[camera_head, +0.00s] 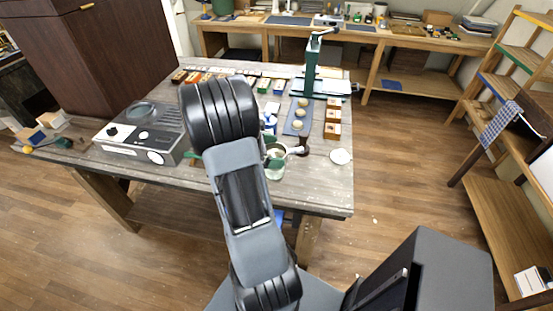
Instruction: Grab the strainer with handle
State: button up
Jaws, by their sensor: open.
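I cannot make out a strainer with certainty. A small round pale vessel (276,172) with greenish contents stands on the worktable (325,194), just right of my arm. A light, handle-like piece reaches from it to the right, beside a small dark brown object (303,147). Whether this vessel is the strainer is too small to tell. My arm rises across the middle of the view and hides part of the table. My gripper is not visible; it seems hidden behind the arm's black upper joint.
A grey boxy machine (140,135) stands at the table's left. A green press (312,70) stands at the back right. Small wooden boxes (333,115) and a white round piece (340,156) lie on the right side. The floor right of the table is open; shelves (510,190) stand far right.

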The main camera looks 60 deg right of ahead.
jog(key=shift+c, duration=0.3)
jog(key=c, duration=0.7)
jog(key=shift+c, duration=0.4)
jog(key=shift+r, duration=0.15)
